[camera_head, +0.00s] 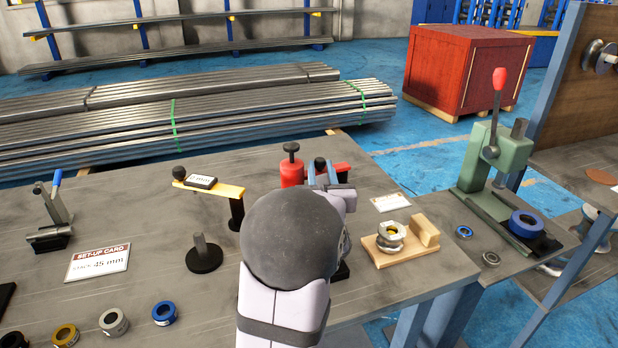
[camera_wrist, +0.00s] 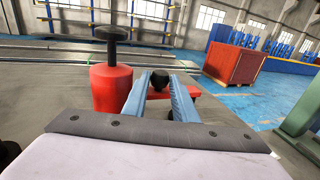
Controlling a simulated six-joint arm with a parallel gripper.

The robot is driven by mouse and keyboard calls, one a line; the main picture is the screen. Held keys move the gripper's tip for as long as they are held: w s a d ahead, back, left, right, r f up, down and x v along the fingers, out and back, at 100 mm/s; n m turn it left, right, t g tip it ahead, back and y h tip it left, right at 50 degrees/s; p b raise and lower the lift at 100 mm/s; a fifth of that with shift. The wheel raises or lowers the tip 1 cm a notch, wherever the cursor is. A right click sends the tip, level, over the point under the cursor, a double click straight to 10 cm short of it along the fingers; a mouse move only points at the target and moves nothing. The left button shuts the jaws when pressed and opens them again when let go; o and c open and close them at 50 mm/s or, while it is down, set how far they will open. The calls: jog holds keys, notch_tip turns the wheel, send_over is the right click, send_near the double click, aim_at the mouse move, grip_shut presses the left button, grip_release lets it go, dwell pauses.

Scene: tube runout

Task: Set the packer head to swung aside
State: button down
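The packer head looks to be the red unit on the bench, with a red body (camera_head: 291,172) topped by a black knob and a red arm (camera_head: 343,169) reaching right. The wrist view shows the red body (camera_wrist: 111,88) at left and the arm (camera_wrist: 186,91) behind my fingers. A smaller black knob (camera_head: 320,162) stands on the arm. My gripper (camera_wrist: 160,90) has its two blue fingers on either side of that small knob (camera_wrist: 160,77), close to it. Whether they touch it cannot be told. My wrist hides the unit's lower part.
A yellow swing arm (camera_head: 214,187) on a black post stands just left, with a black peg on a round base (camera_head: 203,254) below. A wooden block with a metal ring (camera_head: 391,238) sits right. Several rings lie front left. A green press (camera_head: 495,165) stands farther right.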

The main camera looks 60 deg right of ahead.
jog(key=s+a+r+n+t+p, duration=0.1)
jog(key=s+a+r, duration=0.1)
jog(key=a+r, duration=0.1)
jog(key=n+y+p, duration=0.2)
jog(key=y+p, duration=0.1)
jog(key=y, duration=0.3)
send_near(293, 183)
jog(key=shift+t, duration=0.4)
jog(key=x, duration=0.2)
jog(key=f+b+x, duration=0.1)
jog(key=x, duration=0.1)
jog(key=shift+d+f, duration=0.1)
jog(key=shift+d, duration=0.15)
jog(key=shift+w+d, duration=0.6)
jog(key=shift+d, duration=0.05)
jog(key=shift+w, duration=0.1)
jog(key=shift+w+d, duration=0.1)
